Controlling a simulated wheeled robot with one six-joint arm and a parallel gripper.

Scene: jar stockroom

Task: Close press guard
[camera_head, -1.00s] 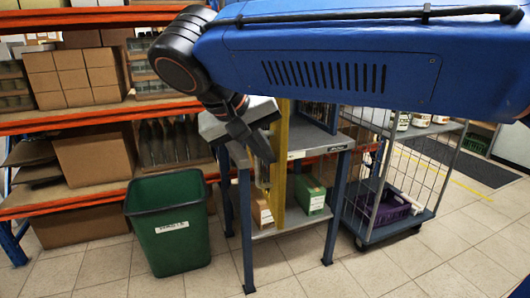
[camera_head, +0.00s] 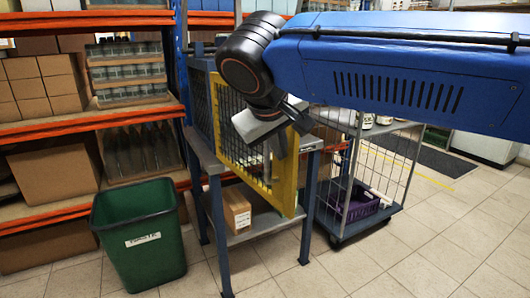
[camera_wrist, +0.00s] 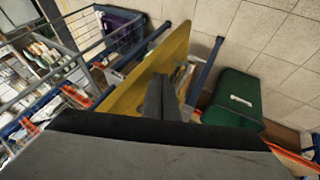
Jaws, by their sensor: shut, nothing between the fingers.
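The press guard (camera_head: 291,180) is a yellow-framed mesh door on the bench, also visible as a yellow panel in the wrist view (camera_wrist: 125,97). It stands ajar: its left edge is by the dark mesh cage of the press (camera_head: 201,105), and its right edge sticks out past the bench front. My gripper (camera_head: 268,178) is shut and empty, fingers pointing down in front of the mesh, near the right post. In the wrist view the fingertips (camera_wrist: 161,82) overlap the yellow panel; I cannot tell whether they touch it. My wrist hides the guard's upper right part.
A green bin (camera_head: 138,235) stands left of the bench (camera_head: 218,225). A cardboard box (camera_head: 236,208) sits on the bench's lower shelf. A wire cart (camera_head: 345,215) with a purple crate (camera_head: 362,203) is at right. Orange-beamed shelves are behind. Floor at front right is clear.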

